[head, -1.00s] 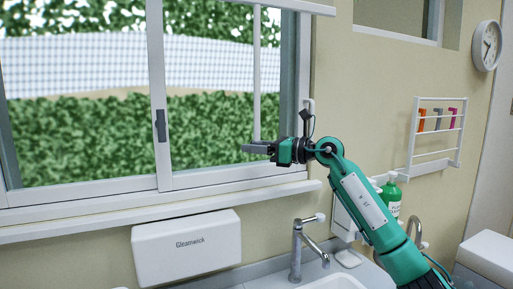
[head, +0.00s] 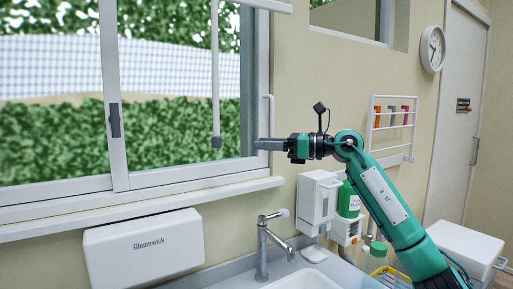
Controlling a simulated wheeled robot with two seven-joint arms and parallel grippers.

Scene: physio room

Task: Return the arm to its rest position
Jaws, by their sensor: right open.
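My right arm (head: 395,210) comes in from the lower right of the head view, green with dark joints. It is raised, bent at the elbow, and its forearm points left. My right gripper (head: 262,144) is held level in front of the window's right frame, above the sill. It is seen from the side and is open, with nothing visible between its fingers. The hanging wand (head: 216,90) ends just left of the fingertips, apart from them in the picture. My left gripper is not in view.
Below are a tap (head: 263,245) at a sink, a white dispenser (head: 318,200) and a green bottle (head: 349,200). A Gleamwick towel box (head: 145,250) hangs at lower left. A wall rack (head: 393,130) is right of the arm. A white bin (head: 465,248) stands at lower right.

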